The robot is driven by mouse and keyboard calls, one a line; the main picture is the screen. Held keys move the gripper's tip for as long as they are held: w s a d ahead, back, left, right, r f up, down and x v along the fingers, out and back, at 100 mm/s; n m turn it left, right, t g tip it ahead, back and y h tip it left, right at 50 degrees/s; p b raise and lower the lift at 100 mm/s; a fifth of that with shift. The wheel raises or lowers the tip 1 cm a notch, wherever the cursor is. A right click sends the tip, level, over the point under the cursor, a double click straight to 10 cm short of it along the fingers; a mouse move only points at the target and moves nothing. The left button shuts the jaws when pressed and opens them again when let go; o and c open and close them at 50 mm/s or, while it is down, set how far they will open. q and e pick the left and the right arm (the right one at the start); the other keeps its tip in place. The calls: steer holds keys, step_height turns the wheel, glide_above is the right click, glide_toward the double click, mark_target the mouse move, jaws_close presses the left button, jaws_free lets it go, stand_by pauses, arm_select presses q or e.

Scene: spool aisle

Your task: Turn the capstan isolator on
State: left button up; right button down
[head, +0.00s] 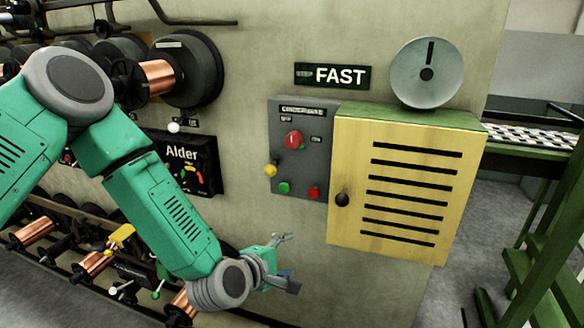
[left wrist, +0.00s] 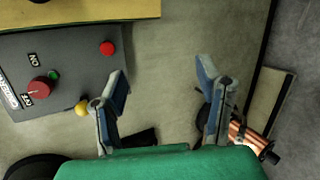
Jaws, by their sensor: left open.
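The grey control box (head: 300,170) on the wall carries a red rotary knob (head: 293,140) with OFF and ON labels. The knob's white mark looks upright, toward OFF. The knob also shows in the left wrist view (left wrist: 40,87), at the left edge. Below the knob are a green button (head: 284,188), a red button (head: 314,194) and a yellow one (head: 270,171) at the box's left edge. My left gripper (head: 288,262) is open and empty, below the box and apart from it. Its two fingers also show in the left wrist view (left wrist: 165,82). My right gripper is not in view.
A yellow slatted cabinet (head: 350,220) with a black knob (head: 342,199) juts out right of the box. A FAST sign (head: 333,76) and a grey dial (head: 427,85) are above. Copper spools (head: 158,77) and an Alder panel (head: 185,165) are left. Bare wall lies below the box.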

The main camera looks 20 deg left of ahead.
arm_select(q)
steer(key=w+a+r+n+t+y, duration=0.1)
steer(key=w+r+n+t, duration=0.1)
steer(key=w+r+n, duration=0.3)
steer(key=w+a+r+n+t+y, duration=0.1)
steer(key=w+a+r+n+t, duration=0.1)
steer(key=r, duration=0.5)
steer(key=n+t+y, duration=0.1)
steer(key=n+t, duration=0.1)
steer(key=n, duration=0.2)
glide_toward(293, 143)
steer(key=w, duration=1)
steer(key=shift+w+d+r, duration=0.1)
steer(key=shift+r, duration=0.05)
steer(key=shift+w+a, duration=0.45)
steer(key=shift+a, duration=0.05)
steer(key=shift+d, duration=0.1)
steer(key=shift+d, duration=0.15)
steer(key=c, duration=0.4)
steer(key=shift+d, duration=0.15)
steer(key=c, duration=0.8)
